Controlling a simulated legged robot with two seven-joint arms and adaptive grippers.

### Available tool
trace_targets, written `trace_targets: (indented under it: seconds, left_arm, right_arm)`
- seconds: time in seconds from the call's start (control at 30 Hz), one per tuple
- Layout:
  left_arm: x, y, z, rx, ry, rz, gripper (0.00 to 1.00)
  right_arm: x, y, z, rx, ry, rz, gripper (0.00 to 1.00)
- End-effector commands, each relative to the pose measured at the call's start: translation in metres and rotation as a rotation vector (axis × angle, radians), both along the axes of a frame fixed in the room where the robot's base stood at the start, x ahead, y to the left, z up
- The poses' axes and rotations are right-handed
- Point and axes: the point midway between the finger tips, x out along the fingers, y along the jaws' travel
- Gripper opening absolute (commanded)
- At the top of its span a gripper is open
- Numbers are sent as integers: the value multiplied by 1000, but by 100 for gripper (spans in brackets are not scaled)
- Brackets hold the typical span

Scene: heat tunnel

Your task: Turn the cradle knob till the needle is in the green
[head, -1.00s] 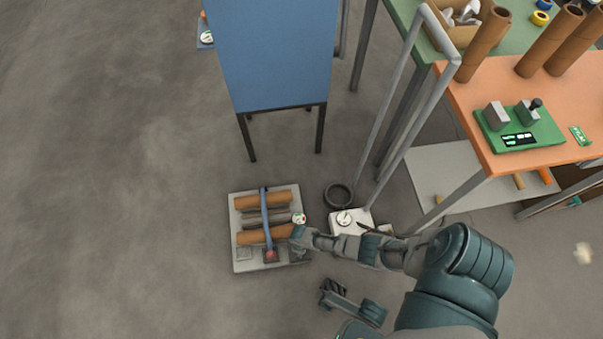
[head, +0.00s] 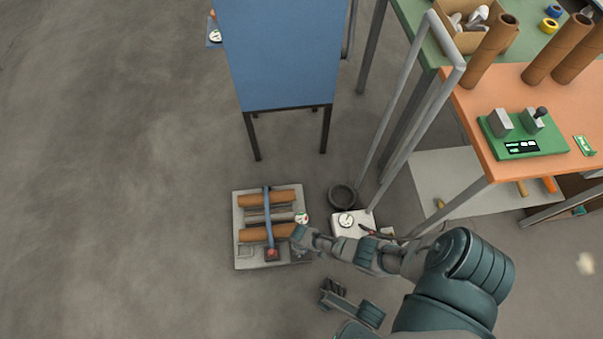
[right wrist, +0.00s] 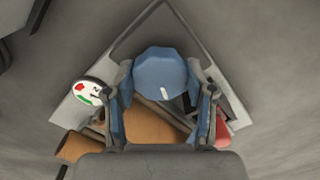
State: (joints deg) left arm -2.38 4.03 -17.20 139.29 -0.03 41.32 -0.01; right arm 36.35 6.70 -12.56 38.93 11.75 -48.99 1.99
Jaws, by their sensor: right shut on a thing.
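The cradle (head: 243,225) is a grey tray on the floor holding brown tubes and grey bars under a blue strap. Its small round gauge (head: 302,218) has red and green marks, and also shows in the right wrist view (right wrist: 89,93); I cannot tell clearly where the needle points. My right gripper (head: 299,238) is at the cradle's right side. In the right wrist view the gripper (right wrist: 160,75) is shut on the blue knob (right wrist: 161,64), which bears a white mark. The knob is hidden by the gripper in the head view.
A white gauge box (head: 345,231) and a dark ring (head: 342,195) lie right of the cradle. A blue cabinet (head: 280,60) on dark legs stands behind it. An orange table (head: 480,140) stands at right. The floor at left is clear.

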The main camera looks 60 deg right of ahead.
Motion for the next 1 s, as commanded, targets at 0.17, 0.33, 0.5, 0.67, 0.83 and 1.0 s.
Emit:
trace_targets:
  seconds: [0.17, 0.33, 0.5, 0.67, 0.83, 1.0]
  left_arm:
    - [0, 0, 2, 0, -6, 0, 49]
    - [0, 0, 4, 0, -13, 0, 49]
    - [-3, 1, 5, -1, -17, 0, 49]
    - [-3, 0, 4, -1, -14, 1, 49]
    - [-3, 0, 4, -1, -12, 0, 49]
    - [-2, 0, 3, -1, -11, -1, 49]
  right_arm:
    - [8, 1, 4, 2, -17, 1, 79]
    - [5, 1, 2, 1, -10, 1, 79]
    - [3, 0, 2, 0, -7, 2, 79]
    - [3, 0, 9, 0, -7, 2, 79]
    - [2, 0, 30, 0, -9, 3, 79]
    - [3, 0, 60, 0, -10, 3, 79]
